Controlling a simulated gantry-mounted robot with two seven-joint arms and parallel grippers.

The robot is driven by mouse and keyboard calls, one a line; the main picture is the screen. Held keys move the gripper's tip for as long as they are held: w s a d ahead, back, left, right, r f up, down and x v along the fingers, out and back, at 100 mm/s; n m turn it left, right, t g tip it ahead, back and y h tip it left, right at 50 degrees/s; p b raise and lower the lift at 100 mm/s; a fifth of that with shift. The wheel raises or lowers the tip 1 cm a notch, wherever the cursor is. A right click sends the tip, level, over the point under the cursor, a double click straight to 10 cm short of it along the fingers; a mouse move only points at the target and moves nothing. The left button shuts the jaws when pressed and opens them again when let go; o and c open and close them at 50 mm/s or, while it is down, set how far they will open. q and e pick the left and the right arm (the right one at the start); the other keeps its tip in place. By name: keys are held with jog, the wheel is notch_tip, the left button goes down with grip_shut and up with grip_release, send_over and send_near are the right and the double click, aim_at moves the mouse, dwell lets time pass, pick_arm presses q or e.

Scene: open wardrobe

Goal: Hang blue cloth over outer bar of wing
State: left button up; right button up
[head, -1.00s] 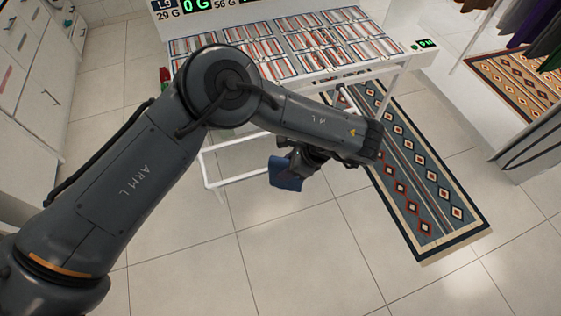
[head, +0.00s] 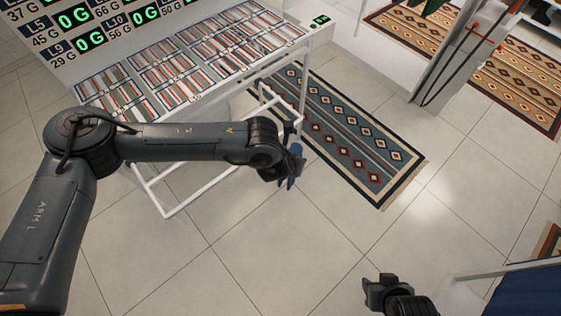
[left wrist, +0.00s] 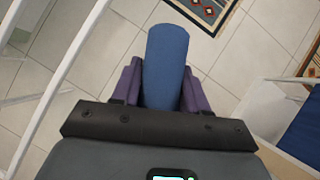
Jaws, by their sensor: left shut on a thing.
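The blue cloth (head: 297,160) hangs from my left gripper (head: 290,165) in the head view, above the floor and right of the white tubular frame. In the left wrist view the cloth (left wrist: 166,65) is a rolled or folded blue bundle between the purple fingers of my left gripper (left wrist: 165,85), which is shut on it. White bars (head: 205,190) stand below the striped panel's near side; they also run along the left of the left wrist view (left wrist: 68,60). The cloth is apart from them. My right gripper (head: 380,288) is at the bottom right; its jaws are unclear.
A table with striped panels (head: 190,65) and number displays (head: 95,35) stands at the upper left. A patterned rug (head: 345,140) lies beyond the cloth. A blue surface with a pale rail (head: 530,290) is at the lower right. The tiled floor in the middle is clear.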

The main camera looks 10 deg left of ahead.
pick_arm(q)
jog(key=w+r+m+p, duration=0.1)
jog(key=r+m+h+p, duration=0.1)
jog(key=m+p, duration=0.1)
jog(key=w+r+m+g+h+p, duration=0.1)
jog(key=r, duration=0.1)
jog(key=shift+w+a+m, duration=0.15)
jog(key=shift+w+m, duration=0.15)
jog(key=shift+w, duration=0.05)
jog(key=w+a+m+h+p, duration=0.1)
jog(key=a+m+p, duration=0.1)
jog(key=a+p, duration=0.45)
jog(key=n+p, duration=0.2)
jog(key=p, duration=0.5)
send_over(214, 182)
notch_tip(214, 182, down, 6)
jog(key=shift+y, duration=0.3)
jog(key=f+b, duration=0.1)
jog(key=f, duration=0.1)
jog(key=f+b, duration=0.4)
jog(key=shift+s+a+f, duration=0.3)
jog(key=shift+f, duration=0.05)
jog(key=shift+f+b, duration=1.1)
jog(key=shift+f, duration=0.7)
jog(key=shift+r+p, duration=0.55)
jog(key=shift+r, duration=0.45)
